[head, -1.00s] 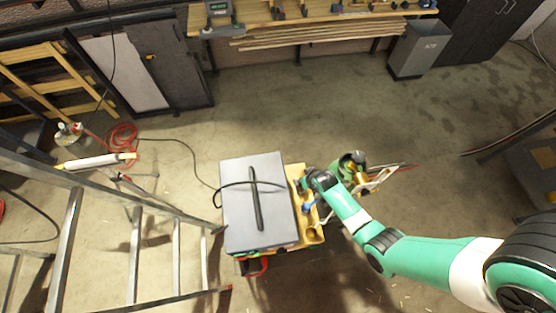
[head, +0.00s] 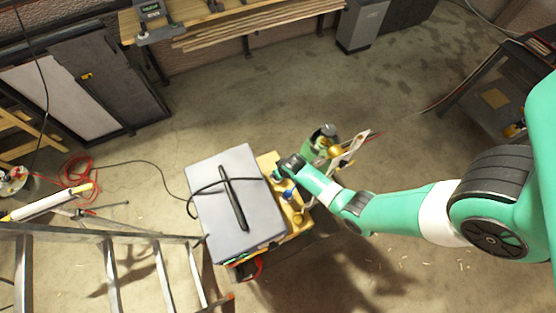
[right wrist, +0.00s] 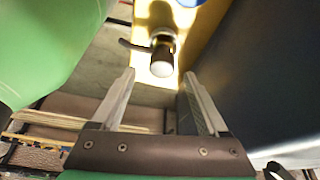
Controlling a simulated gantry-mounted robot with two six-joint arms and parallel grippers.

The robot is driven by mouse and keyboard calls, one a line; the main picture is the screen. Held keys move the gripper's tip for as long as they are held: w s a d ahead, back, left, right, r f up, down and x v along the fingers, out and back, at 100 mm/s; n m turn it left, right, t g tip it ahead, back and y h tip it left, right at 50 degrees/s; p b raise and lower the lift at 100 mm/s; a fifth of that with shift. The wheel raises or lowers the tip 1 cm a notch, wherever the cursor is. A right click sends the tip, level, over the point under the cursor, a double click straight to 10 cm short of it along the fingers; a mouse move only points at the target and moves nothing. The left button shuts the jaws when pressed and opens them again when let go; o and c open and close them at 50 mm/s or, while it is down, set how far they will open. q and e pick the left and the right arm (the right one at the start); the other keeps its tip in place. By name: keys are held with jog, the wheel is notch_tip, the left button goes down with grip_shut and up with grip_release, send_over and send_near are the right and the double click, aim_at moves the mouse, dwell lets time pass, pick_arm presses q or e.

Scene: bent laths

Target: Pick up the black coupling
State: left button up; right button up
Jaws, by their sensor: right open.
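What looks like the black coupling (right wrist: 164,45) is a short dark cylinder with a pale end face, in the right wrist view. It stands over a yellow wooden surface (right wrist: 147,62), with a dark bar sticking out to its left. My right gripper (right wrist: 159,75) is open and empty; the coupling lies just beyond its fingertips, roughly centred between them. I cannot tell the exact gap. In the head view my right arm reaches in from the right to the yellow wooden board (head: 297,228), and its wrist hides the coupling there. My left gripper is not in view.
A grey case (head: 208,205) with a black handle sits beside the board. A blue item (head: 288,195) stands on the board. A green and brass object (head: 325,140) is behind the wrist. A stepladder (head: 110,270) stands at left; the floor behind is mostly clear.

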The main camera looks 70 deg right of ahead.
jog(key=b+x, duration=0.1)
jog(key=x, duration=0.1)
jog(key=b+x, duration=0.2)
jog(key=shift+a+f, duration=0.2)
jog(key=shift+f, duration=0.15)
jog(key=shift+r, duration=0.1)
jog(key=shift+c, duration=0.3)
grip_shut()
